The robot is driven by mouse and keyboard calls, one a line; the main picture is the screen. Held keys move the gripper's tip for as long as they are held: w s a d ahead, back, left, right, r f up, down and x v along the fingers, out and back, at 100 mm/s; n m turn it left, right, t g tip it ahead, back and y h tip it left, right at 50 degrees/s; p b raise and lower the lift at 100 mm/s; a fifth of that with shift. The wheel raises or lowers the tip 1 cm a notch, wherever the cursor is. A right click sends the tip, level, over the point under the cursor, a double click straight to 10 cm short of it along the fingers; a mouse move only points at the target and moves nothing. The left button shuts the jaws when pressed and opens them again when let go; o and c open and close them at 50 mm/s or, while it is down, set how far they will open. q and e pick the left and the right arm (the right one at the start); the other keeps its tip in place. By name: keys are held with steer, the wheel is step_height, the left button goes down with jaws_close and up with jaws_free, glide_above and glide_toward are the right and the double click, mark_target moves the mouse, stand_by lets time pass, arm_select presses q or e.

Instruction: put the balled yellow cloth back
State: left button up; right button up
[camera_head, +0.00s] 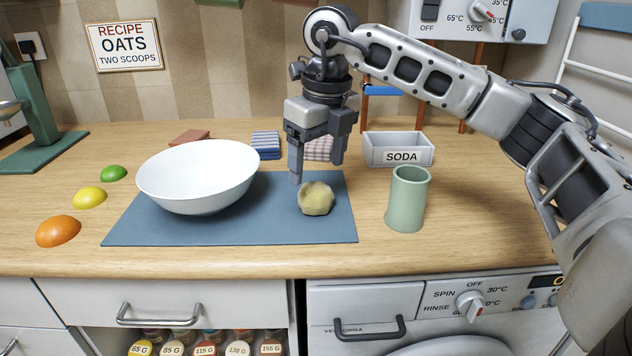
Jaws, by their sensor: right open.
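The balled yellow cloth (316,199) lies on the right part of the blue mat (280,233), to the right of a large white bowl (198,176). My right gripper (316,174) points down just above and behind the cloth. Its jaws are open with a gap between them, and it holds nothing. Folded cloths lie behind the mat: a blue striped one (265,145) and a red checked one (319,149), partly hidden by my right gripper. My left gripper is not in view.
A green cup (408,198) stands right of the mat, with a grey SODA box (398,149) behind it. Orange (58,231), yellow (90,197) and green (113,173) rounded pieces lie at the left. The counter's front strip is clear.

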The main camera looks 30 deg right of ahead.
mark_target(321, 189)
steer(key=r, duration=0.5)
steer(key=shift+s+r, duration=0.25)
steer(key=shift+s, duration=0.1)
